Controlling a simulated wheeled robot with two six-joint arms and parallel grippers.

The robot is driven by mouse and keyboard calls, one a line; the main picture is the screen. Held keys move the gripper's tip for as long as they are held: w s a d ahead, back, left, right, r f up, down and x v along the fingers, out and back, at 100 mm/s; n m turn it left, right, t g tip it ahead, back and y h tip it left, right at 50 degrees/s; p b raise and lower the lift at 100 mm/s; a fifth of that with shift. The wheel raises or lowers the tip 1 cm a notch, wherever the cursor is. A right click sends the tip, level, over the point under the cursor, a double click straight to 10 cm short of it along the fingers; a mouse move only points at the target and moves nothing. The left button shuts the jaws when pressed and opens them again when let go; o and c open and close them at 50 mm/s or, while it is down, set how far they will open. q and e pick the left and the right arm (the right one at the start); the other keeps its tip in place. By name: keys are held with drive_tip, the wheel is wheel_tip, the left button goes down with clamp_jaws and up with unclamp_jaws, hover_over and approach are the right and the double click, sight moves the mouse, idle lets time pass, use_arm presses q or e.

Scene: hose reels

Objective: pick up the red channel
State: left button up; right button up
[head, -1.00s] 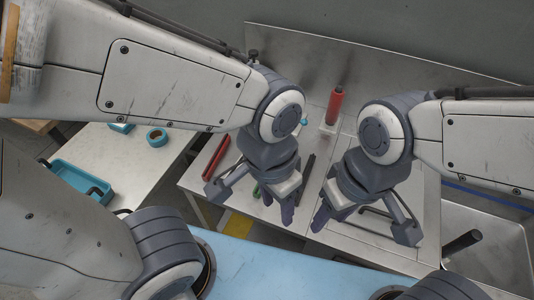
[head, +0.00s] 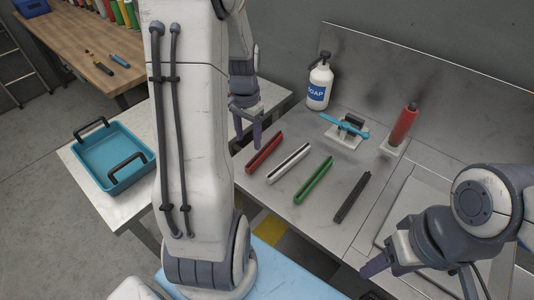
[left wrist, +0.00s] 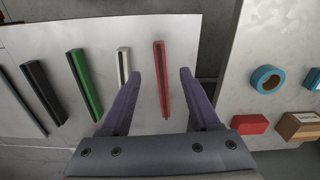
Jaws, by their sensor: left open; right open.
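The red channel (head: 265,153) lies on the metal worktop, at the left end of a row of channels. In the left wrist view the red channel (left wrist: 160,80) lies between the two fingers of my left gripper (left wrist: 158,75), nearer the viewer's middle, with the fingers apart and not seen touching it. In the head view my left gripper (head: 246,135) hangs open just beyond and left of the red channel, above the worktop. My right gripper (head: 385,270) is open and empty at the lower right, away from the channels.
White (head: 288,163), green (head: 313,180) and black (head: 352,197) channels lie right of the red one. A soap bottle (head: 319,82), a blue-handled tool (head: 343,124) and a red cylinder (head: 404,124) stand behind. A blue tray (head: 112,160) sits on the left table.

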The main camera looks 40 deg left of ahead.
use_arm(q)
hover_over(251, 164)
drive_tip(key=f, duration=0.3)
drive_tip(key=a+f, duration=0.1)
drive_tip(key=f, duration=0.1)
drive_tip(key=shift+s+f, duration=0.15)
drive_tip(key=shift+f, duration=0.05)
drive_tip(key=f, duration=0.2)
drive_tip(key=d+f+p, duration=0.1)
drive_tip(key=f, duration=0.1)
drive_tip(key=shift+w+f, duration=0.2)
drive_tip(key=shift+f, duration=0.5)
clamp_jaws()
